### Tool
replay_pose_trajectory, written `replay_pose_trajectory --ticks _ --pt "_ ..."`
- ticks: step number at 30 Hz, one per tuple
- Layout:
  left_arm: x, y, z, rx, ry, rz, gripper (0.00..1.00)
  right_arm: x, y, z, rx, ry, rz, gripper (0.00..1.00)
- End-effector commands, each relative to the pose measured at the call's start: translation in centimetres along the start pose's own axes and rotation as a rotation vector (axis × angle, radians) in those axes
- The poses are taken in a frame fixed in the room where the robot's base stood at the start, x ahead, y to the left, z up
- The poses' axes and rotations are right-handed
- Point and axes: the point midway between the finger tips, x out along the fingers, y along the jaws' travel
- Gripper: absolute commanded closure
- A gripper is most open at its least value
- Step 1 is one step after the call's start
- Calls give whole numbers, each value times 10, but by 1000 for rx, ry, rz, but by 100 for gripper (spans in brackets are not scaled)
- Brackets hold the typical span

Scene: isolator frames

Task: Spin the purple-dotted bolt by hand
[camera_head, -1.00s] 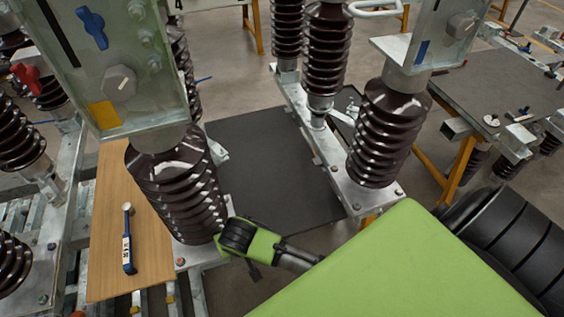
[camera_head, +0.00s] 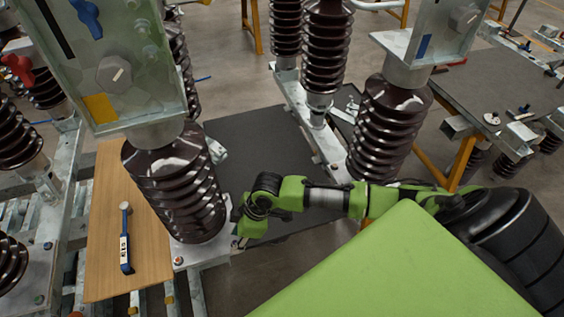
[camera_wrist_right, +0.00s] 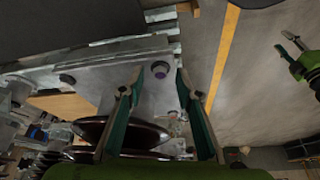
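The purple-dotted bolt (camera_wrist_right: 160,69) shows in the right wrist view on the end of a grey metal plate (camera_wrist_right: 150,95). My right gripper (camera_wrist_right: 159,84) is open, with one finger on each side of the bolt in that view and gaps visible to both. Whether the fingertips are level with the bolt head, I cannot tell. In the head view my right gripper (camera_head: 241,242) is at the base corner of the left dark insulator (camera_head: 180,195). The purple dot cannot be made out there. My left gripper (camera_wrist_right: 291,47) shows open and empty at the right of the wrist view.
A red-dotted bolt (camera_head: 179,261) sits on the same base. A wooden board (camera_head: 105,270) with a blue-handled tool (camera_head: 126,240) lies to the left. Another ribbed insulator (camera_head: 390,125) stands to the right. A dark mat (camera_head: 270,135) lies between them.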

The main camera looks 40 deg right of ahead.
Motion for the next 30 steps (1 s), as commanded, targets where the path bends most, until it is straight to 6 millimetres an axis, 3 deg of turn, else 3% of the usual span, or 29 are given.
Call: replay_pose_trajectory --ticks 14,18,30 --pt "72 1 7 0 0 0 60 8 7 0 -485 1 -196 69" --pt "72 1 7 0 0 0 60 -26 12 -2 -489 0 -197 69" --pt "89 1 8 0 0 0 60 -105 27 -6 -487 0 -195 69"
